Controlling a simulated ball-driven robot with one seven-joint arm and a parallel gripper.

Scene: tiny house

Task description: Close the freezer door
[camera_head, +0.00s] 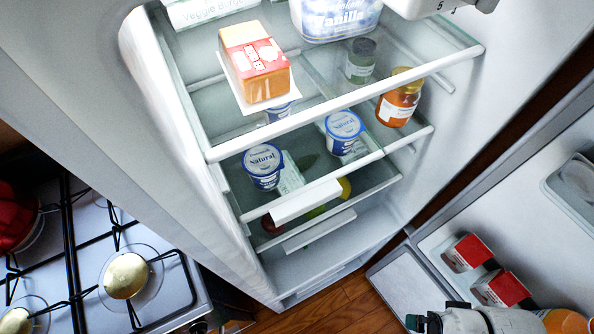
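A white refrigerator cabinet (245,230) stands open, seen from above, with glass shelves inside. Its open door (535,185) stands swung out at the right, with its inner side and door bins facing me. The cabinet front is uncovered. I cannot make out a separate freezer door, and the picture cuts off the cabinet's top. A pale grey and white shape (465,320) shows at the bottom edge; I cannot tell whether it is mine or a bottle in the door. I cannot make out any gripper fingers.
A stove (100,265) with a red pot (15,215) stands at the left. Shelves hold a red and orange carton (255,65), yogurt tubs (262,167) and an orange jar (399,100). Red and white cartons (468,252) sit in the door. Wooden floor (345,308) shows below.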

